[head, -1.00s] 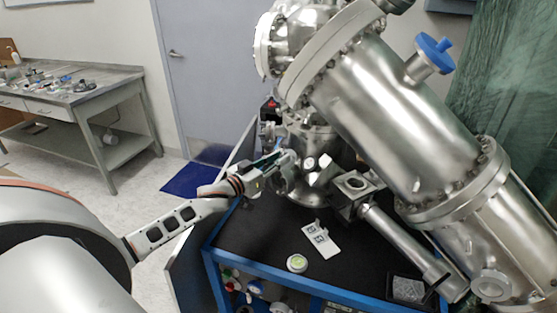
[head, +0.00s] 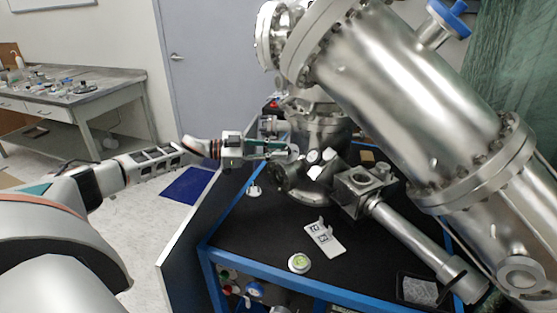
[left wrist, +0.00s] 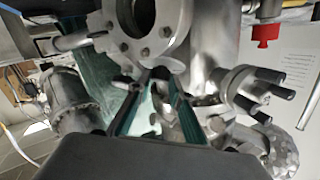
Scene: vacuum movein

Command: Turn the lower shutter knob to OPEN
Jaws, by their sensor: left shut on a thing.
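My left gripper (head: 286,151) reaches in from the left to the side of the steel vacuum chamber (head: 325,132). Its fingers are shut on a small grey part at the chamber's side, probably the lower shutter knob. The knob is mostly hidden by the fingers, and I cannot read its marking or its angle. In the left wrist view the two teal-sided fingers (left wrist: 155,76) point at the chamber's flange (left wrist: 147,25), with a gap between them nearer the palm. My right gripper is not in view.
A large steel cylinder (head: 410,100) slants over the bench at the right. On the black bench top lie a white marked card (head: 325,238), a round green-white dial (head: 299,263) and a small white piece (head: 254,190). A mesh tray (head: 420,290) stands front right.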

